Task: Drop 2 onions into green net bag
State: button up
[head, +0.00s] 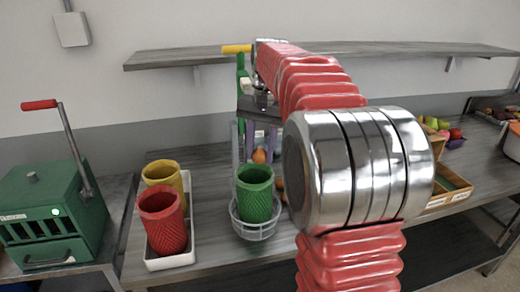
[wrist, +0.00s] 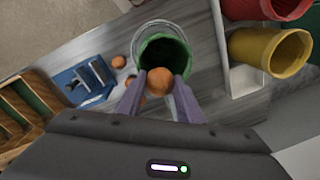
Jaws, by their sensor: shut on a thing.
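My gripper (wrist: 157,90) has purple fingers and is shut on an onion (wrist: 160,80). In the head view, the held onion (head: 259,156) shows just above and behind the green net bag (head: 255,195). Another onion (wrist: 118,62) lies on the table left of the bag. Some orange shows near the left finger, partly hidden.
Red (head: 163,222) and yellow (head: 165,176) net bags stand in a white tray (head: 170,261) left of the green one. A green machine with a red-handled lever (head: 68,215) is at far left. A blue device (wrist: 86,80) and wooden bins (wrist: 18,120) are also near.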

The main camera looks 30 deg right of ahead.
aim_at(264, 151)
jog(key=o, duration=1.1)
jog(key=shift+s+d+r, duration=0.1)
jog(key=shift+r, duration=2.15)
jog(key=shift+s+d+r, duration=0.15)
jog(key=shift+r, duration=2.15)
jog(key=shift+s+d+r, duration=0.1)
jog(key=shift+r, duration=2.15)
jog(key=shift+w, duration=0.1)
